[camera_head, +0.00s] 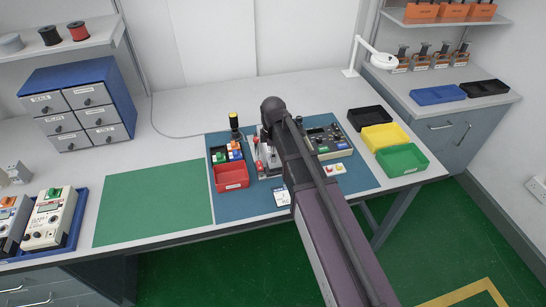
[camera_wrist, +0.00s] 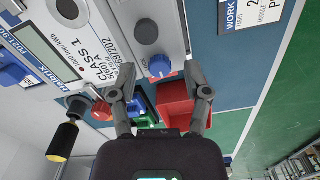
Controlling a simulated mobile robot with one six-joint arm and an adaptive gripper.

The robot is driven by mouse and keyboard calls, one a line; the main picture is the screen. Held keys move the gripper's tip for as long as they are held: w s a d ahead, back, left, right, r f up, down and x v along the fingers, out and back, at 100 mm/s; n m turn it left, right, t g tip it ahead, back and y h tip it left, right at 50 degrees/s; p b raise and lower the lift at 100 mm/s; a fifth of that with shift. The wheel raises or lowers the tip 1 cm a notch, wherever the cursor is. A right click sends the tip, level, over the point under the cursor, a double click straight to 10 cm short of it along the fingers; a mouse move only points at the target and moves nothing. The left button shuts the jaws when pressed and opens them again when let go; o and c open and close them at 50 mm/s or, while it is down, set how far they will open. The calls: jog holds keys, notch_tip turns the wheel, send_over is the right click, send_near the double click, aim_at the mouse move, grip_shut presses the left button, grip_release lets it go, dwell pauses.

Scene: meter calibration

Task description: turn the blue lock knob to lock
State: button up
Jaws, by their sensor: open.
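My gripper (camera_wrist: 162,71) is open, with one finger on each side of the blue knob in the picture. Nothing is held, and I cannot tell whether the fingers touch the knob. In the head view, the meter (camera_head: 266,158) stands on the blue mat, largely hidden behind my arm, and the gripper and knob cannot be made out there.
A red bin (camera_wrist: 177,103) and small coloured parts lie beyond the fingers. A black and yellow upright tool (camera_wrist: 62,141) stands at left. A grey control box (camera_head: 328,143) is right of my arm. The green mat (camera_head: 150,205) is clear.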

jog(key=shift+f, duration=0.2)
grip_shut()
jog(key=shift+m, duration=0.4)
jog(key=m, duration=0.3)
jog(key=shift+d, duration=0.1)
jog(key=m, duration=0.9)
jog(key=shift+m, duration=2.6)
